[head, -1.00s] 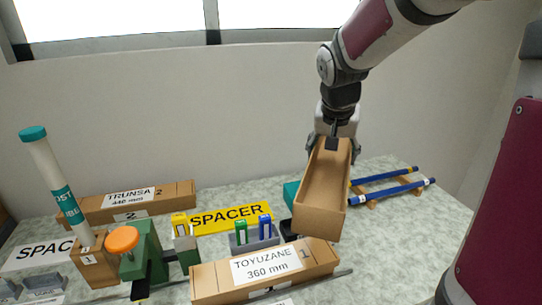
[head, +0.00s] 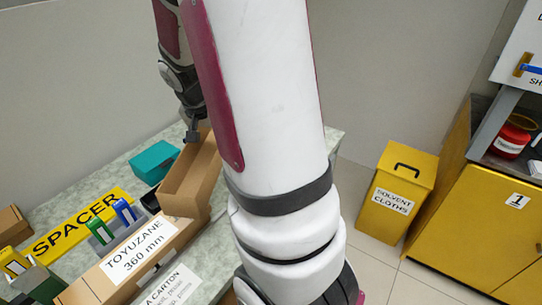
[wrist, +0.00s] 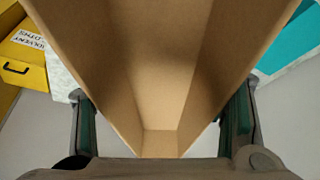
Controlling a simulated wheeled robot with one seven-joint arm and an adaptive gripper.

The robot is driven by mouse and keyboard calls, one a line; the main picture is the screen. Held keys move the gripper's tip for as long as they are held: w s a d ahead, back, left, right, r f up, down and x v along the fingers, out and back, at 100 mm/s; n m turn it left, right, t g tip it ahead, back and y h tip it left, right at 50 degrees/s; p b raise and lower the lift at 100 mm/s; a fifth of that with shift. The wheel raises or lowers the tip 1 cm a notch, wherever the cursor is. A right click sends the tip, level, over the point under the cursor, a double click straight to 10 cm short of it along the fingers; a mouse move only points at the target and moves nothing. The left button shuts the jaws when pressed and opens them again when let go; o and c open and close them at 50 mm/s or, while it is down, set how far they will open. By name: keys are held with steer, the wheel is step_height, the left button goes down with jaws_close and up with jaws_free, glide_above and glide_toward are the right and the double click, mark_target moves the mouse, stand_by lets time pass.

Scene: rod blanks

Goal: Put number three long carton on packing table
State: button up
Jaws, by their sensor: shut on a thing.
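My gripper (head: 192,135) is shut on a long open brown carton (head: 188,180). The carton hangs tilted above the mottled green table, near its right part. In the wrist view, the carton (wrist: 160,60) sits between the two fingers of my gripper (wrist: 160,125) and its inside looks empty. No number shows on the carton in these frames. My own arm covers much of the head view and hides part of the table's right side. No table in view is marked as the packing table.
A carton labelled TOYUZANE 360 mm (head: 92,287) lies on the table. A yellow SPACER sign (head: 78,227), a teal box (head: 154,160) and small green and blue items stand close by.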

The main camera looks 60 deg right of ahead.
steer(key=s+d+f+m, duration=0.1)
steer(key=s+d+f, duration=0.2)
steer(key=s+f, duration=0.1)
steer(key=s+d+f+m+g+b, duration=0.1)
steer(key=s+d+f+m, duration=0.1)
steer(key=s+d+f, duration=0.1)
steer(key=s+d+f+m+g, duration=0.1)
steer(key=s+d+f+m, duration=0.1)
steer(key=s+d+f, duration=0.2)
steer(key=shift+s+f+h+b, duration=0.15)
steer(key=shift+s+f+h, duration=0.05)
steer(key=shift+s, duration=0.5)
steer(key=shift+s+f+h+b, duration=0.15)
steer(key=shift+s+f+h, duration=0.05)
steer(key=shift+s, duration=0.5)
steer(key=w+d, duration=0.2)
steer(key=d, duration=0.2)
steer(key=w+d+f, duration=0.1)
steer(key=w+d, duration=0.2)
steer(key=d, duration=0.2)
steer(key=w+d, duration=0.3)
steer(key=d, duration=0.1)
steer(key=shift+w+d+f, duration=0.1)
steer(key=shift+d+f, duration=0.25)
steer(key=shift+f, duration=1.65)
steer(key=o, duration=1.1)
steer(key=shift+f, duration=0.1)
steer(key=shift+o, duration=0.2)
steer(key=v, duration=1.2)
steer(key=shift+p, duration=0.35)
